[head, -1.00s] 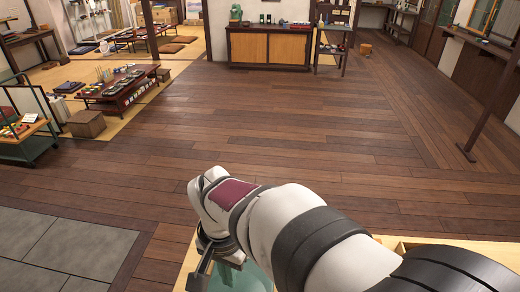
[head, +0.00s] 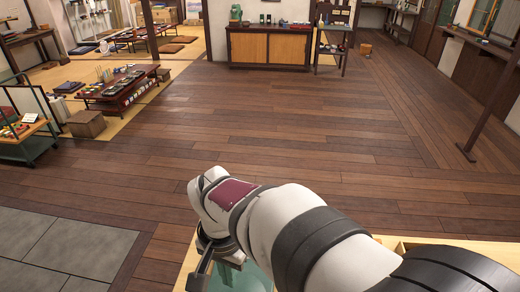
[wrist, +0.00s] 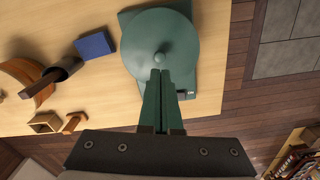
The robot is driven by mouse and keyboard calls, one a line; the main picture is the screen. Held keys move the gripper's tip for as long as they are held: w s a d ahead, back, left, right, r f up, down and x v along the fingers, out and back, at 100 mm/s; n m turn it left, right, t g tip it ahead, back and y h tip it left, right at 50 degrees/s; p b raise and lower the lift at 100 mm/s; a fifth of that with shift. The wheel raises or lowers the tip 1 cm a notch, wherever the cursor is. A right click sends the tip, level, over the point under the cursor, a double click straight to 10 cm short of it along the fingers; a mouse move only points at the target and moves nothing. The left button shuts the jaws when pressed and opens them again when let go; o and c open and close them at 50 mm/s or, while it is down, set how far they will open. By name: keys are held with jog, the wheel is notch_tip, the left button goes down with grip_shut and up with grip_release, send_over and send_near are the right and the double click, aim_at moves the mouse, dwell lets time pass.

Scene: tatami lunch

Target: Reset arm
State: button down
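My gripper (wrist: 160,72) shows in the wrist view with its two green fingers side by side, shut, with nothing visible between them. The fingertips appear just below a small round knob (wrist: 160,58) in the middle of a green round-topped object (wrist: 185,35); whether they touch it, I cannot tell. That object sits on a light wooden table (wrist: 100,105). In the head view my white arm reaches down over the near table edge, and the fingertips are hidden there. Part of a green object (head: 252,279) shows beside the arm.
On the table in the wrist view are a blue block (wrist: 95,44), a dark cylinder (wrist: 65,68), a curved brown wooden piece (wrist: 37,92) and a small wooden box (wrist: 45,123). Beyond the table, the wooden floor (head: 270,120) is wide and clear.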

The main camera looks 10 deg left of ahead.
jog(key=shift+f, duration=0.1)
jog(key=shift+f, duration=3)
jog(key=shift+r, duration=3.5)
